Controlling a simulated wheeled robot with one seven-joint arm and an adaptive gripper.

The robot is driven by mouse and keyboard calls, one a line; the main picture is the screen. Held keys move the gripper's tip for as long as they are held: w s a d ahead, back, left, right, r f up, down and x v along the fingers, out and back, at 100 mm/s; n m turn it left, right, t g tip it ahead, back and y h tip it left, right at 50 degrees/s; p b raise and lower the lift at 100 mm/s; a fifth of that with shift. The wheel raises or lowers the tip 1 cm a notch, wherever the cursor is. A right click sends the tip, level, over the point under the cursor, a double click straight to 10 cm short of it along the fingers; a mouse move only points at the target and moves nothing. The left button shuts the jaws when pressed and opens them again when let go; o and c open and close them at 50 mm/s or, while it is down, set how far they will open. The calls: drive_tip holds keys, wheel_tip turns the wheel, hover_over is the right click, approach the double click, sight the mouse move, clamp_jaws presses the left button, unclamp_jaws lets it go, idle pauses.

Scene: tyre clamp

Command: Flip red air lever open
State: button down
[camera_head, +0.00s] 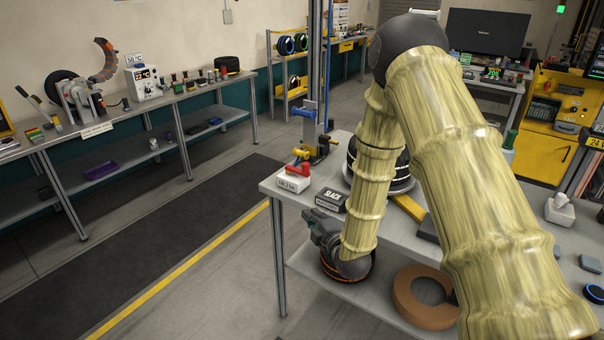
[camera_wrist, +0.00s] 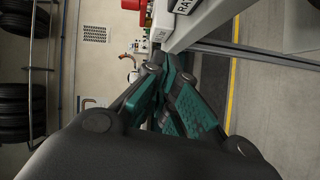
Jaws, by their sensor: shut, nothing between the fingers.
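The red lever (camera_head: 297,169) sits on top of a white labelled block (camera_head: 293,184) at the near left corner of the workbench. In the wrist view a red part (camera_wrist: 131,4), which seems to be the lever, is cut by the top edge. My gripper (camera_head: 312,220) is below and a little right of the lever in the head view, near the front edge of the bench. In the wrist view its green-padded fingers (camera_wrist: 163,64) are together and hold nothing. It is apart from the lever. The exact depth gap is hard to tell.
A black SLACK block (camera_head: 331,200) lies right of the lever. A clamp post with blue and yellow handles (camera_head: 318,148) stands behind it. Stacked tyres (camera_head: 352,165) are partly hidden by my arm. A brown ring (camera_head: 405,300) lies on the lower shelf. Floor left of the bench is clear.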

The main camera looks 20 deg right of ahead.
drive_tip(key=shift+n+t, duration=0.7)
drive_tip(key=shift+n, duration=0.1)
drive_tip(key=r, duration=0.1)
drive_tip(key=w+r, duration=0.1)
drive_tip(key=r, duration=0.1)
drive_tip(key=w+r, duration=0.1)
drive_tip(key=shift+d+r, duration=0.2)
drive_tip(key=shift+r, duration=0.2)
drive_tip(key=w+p, duration=0.5)
drive_tip(key=w, duration=0.7)
drive_tip(key=shift+d, duration=0.1)
drive_tip(key=shift+w+d, duration=0.45)
drive_tip(key=shift+w, duration=0.1)
drive_tip(key=shift+w+f+y, duration=0.1)
drive_tip(key=shift+f+y, duration=0.05)
drive_tip(key=shift+y, duration=0.25)
